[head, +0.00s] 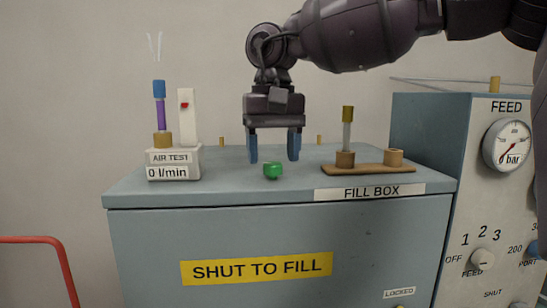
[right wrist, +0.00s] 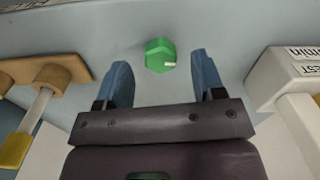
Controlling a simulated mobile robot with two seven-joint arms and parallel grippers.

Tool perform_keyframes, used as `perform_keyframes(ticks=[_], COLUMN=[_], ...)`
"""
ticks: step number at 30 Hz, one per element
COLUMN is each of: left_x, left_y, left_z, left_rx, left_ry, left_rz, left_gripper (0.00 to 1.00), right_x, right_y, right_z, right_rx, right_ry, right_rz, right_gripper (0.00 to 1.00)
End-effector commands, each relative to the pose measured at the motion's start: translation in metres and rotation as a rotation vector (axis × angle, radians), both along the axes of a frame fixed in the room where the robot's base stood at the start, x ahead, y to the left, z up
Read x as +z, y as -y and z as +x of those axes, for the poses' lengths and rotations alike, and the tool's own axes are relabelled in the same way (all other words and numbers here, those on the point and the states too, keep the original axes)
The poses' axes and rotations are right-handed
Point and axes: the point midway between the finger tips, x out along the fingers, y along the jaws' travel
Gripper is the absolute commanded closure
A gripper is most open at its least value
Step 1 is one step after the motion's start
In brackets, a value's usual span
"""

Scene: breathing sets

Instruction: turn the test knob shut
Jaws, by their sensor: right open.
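A green knob (head: 272,170) sits on top of the grey fill box (head: 230,240), near its front edge. In the right wrist view the green knob (right wrist: 158,52) has a white mark pointing to the right. My right gripper (head: 273,158) is open and points down over the box top, close to the knob. In the right wrist view its blue fingers (right wrist: 162,72) stand on either side of the knob's line, apart from it, with nothing between them. The white air test unit (head: 173,163) at the left reads 0 l/min. My left gripper is not in view.
A purple tube with a blue cap (head: 159,90) stands on the test unit, with white streaks above it. A wooden rack (head: 365,168) holds an upright tube at the right. A feed panel with a gauge (head: 508,145) stands further right. A red rail (head: 40,240) is at left.

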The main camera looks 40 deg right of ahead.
Motion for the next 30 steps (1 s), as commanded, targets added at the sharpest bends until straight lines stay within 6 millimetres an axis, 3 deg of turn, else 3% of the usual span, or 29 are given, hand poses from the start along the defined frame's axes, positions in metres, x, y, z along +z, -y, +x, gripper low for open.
perform_keyframes(ticks=[6, 15, 25, 30], left_x=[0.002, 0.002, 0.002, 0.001], left_y=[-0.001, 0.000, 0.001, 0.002], left_z=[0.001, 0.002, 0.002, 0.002], left_rx=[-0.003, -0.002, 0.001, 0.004], left_ry=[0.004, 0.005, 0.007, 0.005], left_rz=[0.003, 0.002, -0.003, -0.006], left_gripper=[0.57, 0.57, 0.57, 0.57], right_x=[-0.015, -0.017, -0.017, -0.017], right_y=[0.000, 0.000, 0.000, 0.000], right_z=[0.000, 0.000, 0.000, 0.000], right_rx=[0.001, 0.000, 0.000, -0.006], right_ry=[0.000, 0.001, 0.001, 0.001], right_rz=[-0.001, 0.000, 0.000, 0.000], right_gripper=[0.37, 0.37, 0.86, 0.87])
